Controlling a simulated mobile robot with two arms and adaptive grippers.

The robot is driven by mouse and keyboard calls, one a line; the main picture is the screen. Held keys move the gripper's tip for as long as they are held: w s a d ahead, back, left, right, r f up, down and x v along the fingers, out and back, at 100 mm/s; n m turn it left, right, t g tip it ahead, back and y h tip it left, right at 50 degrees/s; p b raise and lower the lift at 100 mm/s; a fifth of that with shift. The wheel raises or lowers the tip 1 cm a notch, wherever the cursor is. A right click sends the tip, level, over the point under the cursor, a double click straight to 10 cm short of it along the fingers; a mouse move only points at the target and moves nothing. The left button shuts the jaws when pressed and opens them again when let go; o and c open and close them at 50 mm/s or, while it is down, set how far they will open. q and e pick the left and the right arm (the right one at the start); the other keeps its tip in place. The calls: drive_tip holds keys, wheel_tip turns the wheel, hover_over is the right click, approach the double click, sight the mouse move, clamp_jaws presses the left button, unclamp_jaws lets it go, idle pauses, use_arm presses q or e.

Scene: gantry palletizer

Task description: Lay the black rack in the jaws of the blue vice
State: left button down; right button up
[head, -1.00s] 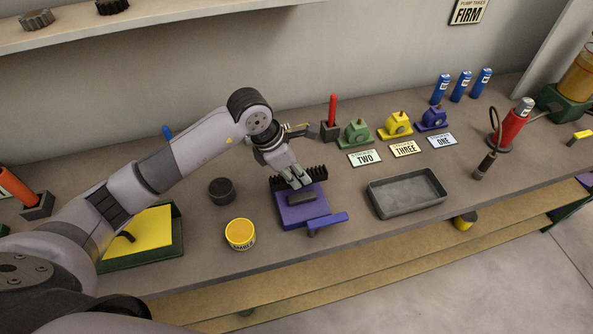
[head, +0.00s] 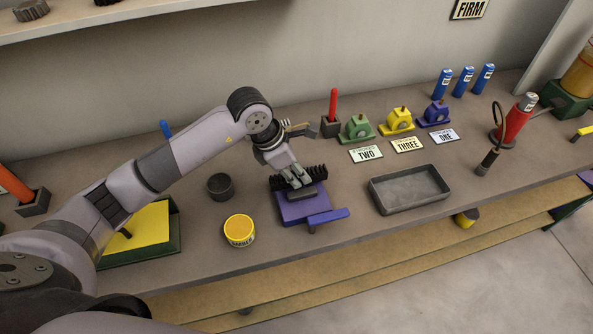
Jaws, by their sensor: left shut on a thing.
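The blue vice (head: 294,212) looks violet-blue and stands on the bench in the middle of the head view. Its blue handle bar (head: 327,217) sticks out at the front right, and a dark grey jaw block (head: 301,194) shows on top. The black rack (head: 317,173), a toothed bar, lies crosswise at the back of the vice, behind that block. My left gripper (head: 297,181) is shut on the rack near its middle, from above. The fingers cover part of the rack, and I cannot tell whether it rests on the vice. My right gripper is not in view.
A dark round pot (head: 220,187) and a yellow tin (head: 239,231) stand left of the vice. A grey tray (head: 411,190) lies to the right. Green (head: 357,129), yellow (head: 398,121) and blue (head: 435,114) units with number cards stand behind. Bench shows bare between vice and tray.

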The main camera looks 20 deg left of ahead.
use_arm(q)
drive_tip(key=shift+f, duration=0.25)
drive_tip(key=c, duration=1.7)
unclamp_jaws()
drive_tip(key=o, duration=0.3)
drive_tip(key=shift+o, duration=0.2)
